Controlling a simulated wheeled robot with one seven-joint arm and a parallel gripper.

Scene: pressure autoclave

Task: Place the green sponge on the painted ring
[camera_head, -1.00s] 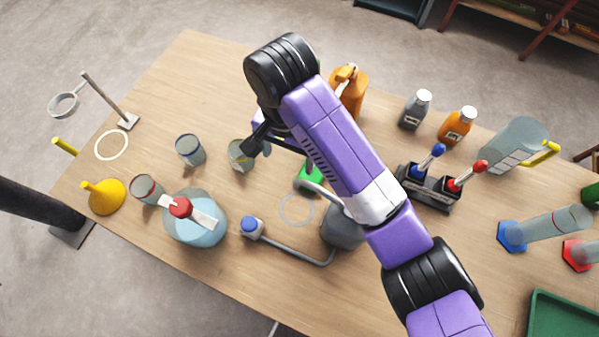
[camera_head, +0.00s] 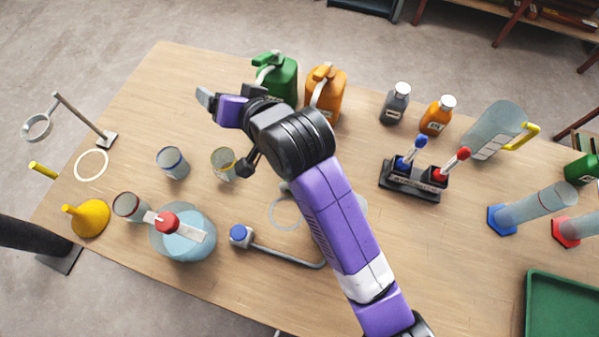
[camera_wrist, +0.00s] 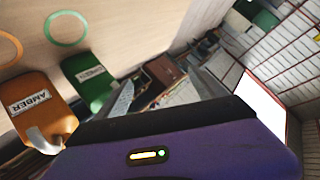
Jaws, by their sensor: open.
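I cannot make out the green sponge in either view now; my arm covers the middle of the table, where a green patch showed earlier. A pale painted ring (camera_head: 91,165) lies at the table's left end, and a grey-blue ring (camera_head: 285,213) lies near the middle, partly beside my arm. The wrist view also shows a green ring (camera_wrist: 66,28) and an orange ring (camera_wrist: 6,46) on the tabletop. My gripper (camera_head: 205,98) is raised over the far side of the table, left of the green jug. Its fingers (camera_wrist: 163,90) are apart with nothing between them.
Green (camera_head: 282,80) and orange (camera_head: 326,95) jugs stand at the back edge. Several beakers, a round flask (camera_head: 182,245) and a yellow funnel (camera_head: 88,218) are at left. A bent tube (camera_head: 290,255) lies in front. Bottles, a black rack (camera_head: 410,183) and cylinders fill the right.

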